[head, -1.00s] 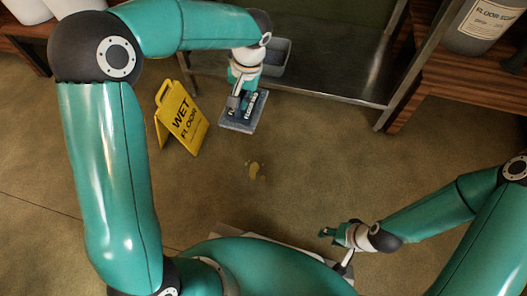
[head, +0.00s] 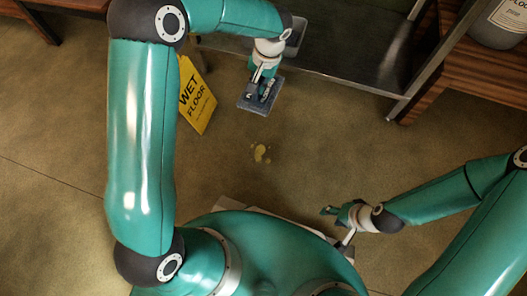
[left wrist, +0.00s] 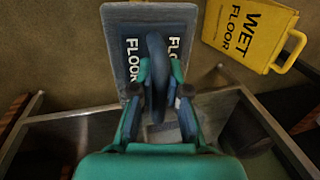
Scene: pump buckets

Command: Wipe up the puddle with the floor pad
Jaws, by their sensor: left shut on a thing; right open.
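The floor pad (head: 258,96) is a dark blue-grey rectangle with a handle and white lettering. My left gripper (head: 262,75) is shut on its handle. In the left wrist view the pad (left wrist: 118,30) shows FLOOR lettering, with the left gripper (left wrist: 158,95) around the dark curved handle. The puddle (head: 261,153) is a small yellowish patch on the brown floor. It lies below the pad in the head view, apart from it. My right gripper (head: 328,211) is open and empty, low and right of the puddle.
A yellow WET FLOOR sign (head: 196,97) stands left of the pad; it also shows in the left wrist view (left wrist: 247,32). A metal shelf (head: 345,70) is behind. A wooden rack (head: 465,68) with a labelled jug (head: 500,22) is at the right. Floor around the puddle is clear.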

